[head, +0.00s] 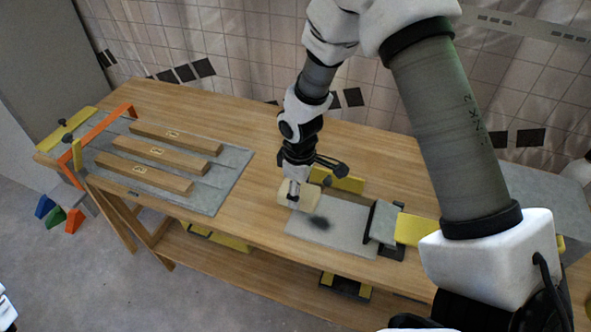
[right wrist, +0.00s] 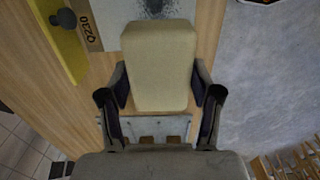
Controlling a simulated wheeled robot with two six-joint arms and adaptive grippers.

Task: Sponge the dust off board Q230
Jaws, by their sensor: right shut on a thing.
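My right gripper (head: 295,188) is shut on a pale yellow sponge (head: 298,198), which also fills the middle of the right wrist view (right wrist: 160,65). The board (head: 349,238) is a flat light-grey panel on the bench, with a dark dust patch (head: 320,222) near its left part. The sponge is at the board's back left corner, beside the dust patch; I cannot tell whether it touches the board. In the right wrist view, the label Q230 (right wrist: 92,28) shows on a brown strip, and speckled dust (right wrist: 155,8) lies beyond the sponge.
The wooden bench (head: 262,140) has free room at the back and middle. At left, several wooden bars (head: 160,150) lie on a grey panel, near an orange frame (head: 100,132).

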